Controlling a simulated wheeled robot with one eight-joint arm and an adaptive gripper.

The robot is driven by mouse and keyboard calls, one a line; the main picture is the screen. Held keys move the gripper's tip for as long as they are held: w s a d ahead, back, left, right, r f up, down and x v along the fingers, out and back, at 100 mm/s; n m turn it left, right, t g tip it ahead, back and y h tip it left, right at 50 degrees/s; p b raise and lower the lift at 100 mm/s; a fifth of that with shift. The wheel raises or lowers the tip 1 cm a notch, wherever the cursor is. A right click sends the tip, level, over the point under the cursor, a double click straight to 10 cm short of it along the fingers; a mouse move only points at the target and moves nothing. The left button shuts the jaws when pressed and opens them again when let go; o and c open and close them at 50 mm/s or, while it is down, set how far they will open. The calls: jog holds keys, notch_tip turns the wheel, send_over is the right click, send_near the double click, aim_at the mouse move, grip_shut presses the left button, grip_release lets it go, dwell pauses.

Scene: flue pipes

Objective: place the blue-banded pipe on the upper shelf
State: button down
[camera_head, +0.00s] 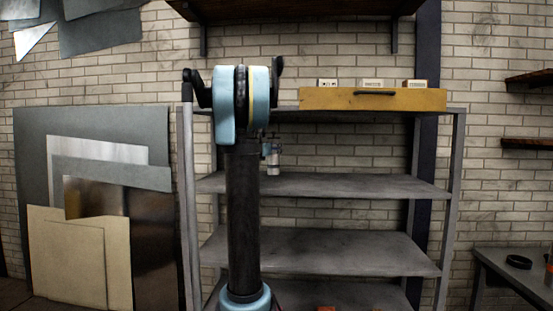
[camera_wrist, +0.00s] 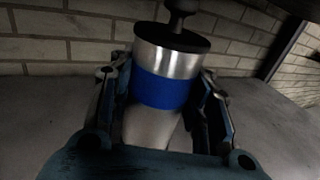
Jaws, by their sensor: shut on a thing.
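The blue-banded pipe (camera_wrist: 163,90) is a silvery metal cylinder with a wide blue band and a black knobbed cap. It fills the wrist view, a little tilted in the picture. My gripper (camera_wrist: 165,100) is shut on it, one finger on each side. In the head view my gripper (camera_head: 270,148) is small and partly behind my arm, with the pipe's silvery end (camera_head: 274,166) below it. They appear just above the grey shelf (camera_head: 350,184) under the rack's top. I cannot tell whether the pipe touches that shelf.
The rack's top carries a yellow drawer-like box (camera_head: 325,99) with small pale boxes on it. A lower shelf (camera_head: 330,250) is clear. Sheet panels (camera_head: 90,130) lean at left. A side table (camera_head: 520,275) stands at right. The shelf around the pipe looks bare.

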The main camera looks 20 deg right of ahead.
jog(key=shift+w+d+f, duration=0.5)
jog(key=shift+d+f, duration=0.2)
jog(key=shift+f, duration=0.2)
jog(key=shift+w+d+f, duration=0.5)
jog(key=shift+d+f, duration=0.2)
jog(key=shift+f, duration=0.25)
jog(key=c, duration=0.8)
grip_release()
jog(key=shift+c, duration=0.2)
jog(key=v, duration=1.2)
